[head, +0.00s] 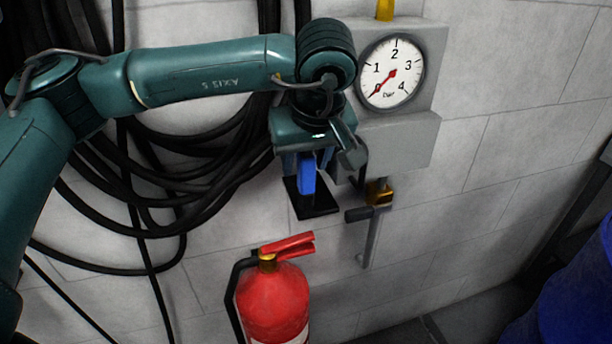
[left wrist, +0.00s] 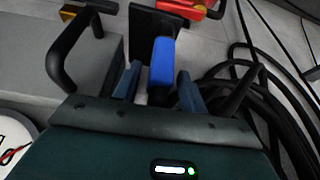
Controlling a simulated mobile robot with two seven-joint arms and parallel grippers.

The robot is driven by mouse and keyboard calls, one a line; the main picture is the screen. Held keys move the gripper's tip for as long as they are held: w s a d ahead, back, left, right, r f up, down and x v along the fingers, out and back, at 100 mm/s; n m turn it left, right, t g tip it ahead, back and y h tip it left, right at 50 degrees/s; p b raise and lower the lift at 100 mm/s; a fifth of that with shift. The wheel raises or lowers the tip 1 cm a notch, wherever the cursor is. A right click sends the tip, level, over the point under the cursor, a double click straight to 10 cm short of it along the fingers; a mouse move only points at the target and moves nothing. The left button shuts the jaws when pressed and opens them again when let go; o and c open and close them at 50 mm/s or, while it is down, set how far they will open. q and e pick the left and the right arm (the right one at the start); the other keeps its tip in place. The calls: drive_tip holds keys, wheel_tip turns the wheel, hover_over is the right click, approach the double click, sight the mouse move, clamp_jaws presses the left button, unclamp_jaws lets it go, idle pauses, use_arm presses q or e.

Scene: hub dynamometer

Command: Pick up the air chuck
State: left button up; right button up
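The air chuck, seen as a bright blue block-like grip (head: 307,174), is at a black bracket (head: 318,205) on the wall, below and left of the gauge. In the left wrist view the blue grip (left wrist: 162,62) stands between the fingers. My left gripper (head: 305,165) reaches it from above. Its fingers, also in the left wrist view (left wrist: 159,72), are apart on either side of the grip, with a gap at the left finger. The right finger is close to it; contact there is unclear. The chuck's lower part is hidden. My right gripper is not in view.
A grey box with a round pressure gauge (head: 391,72) is right of the gripper. A brass valve with a black-ended lever (head: 378,195) hangs below it. Black hose coils (head: 160,205) hang at left. A red fire extinguisher (head: 273,300) stands below. The wall at right is bare.

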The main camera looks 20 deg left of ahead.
use_arm(q)
clamp_jaws()
idle(0.3)
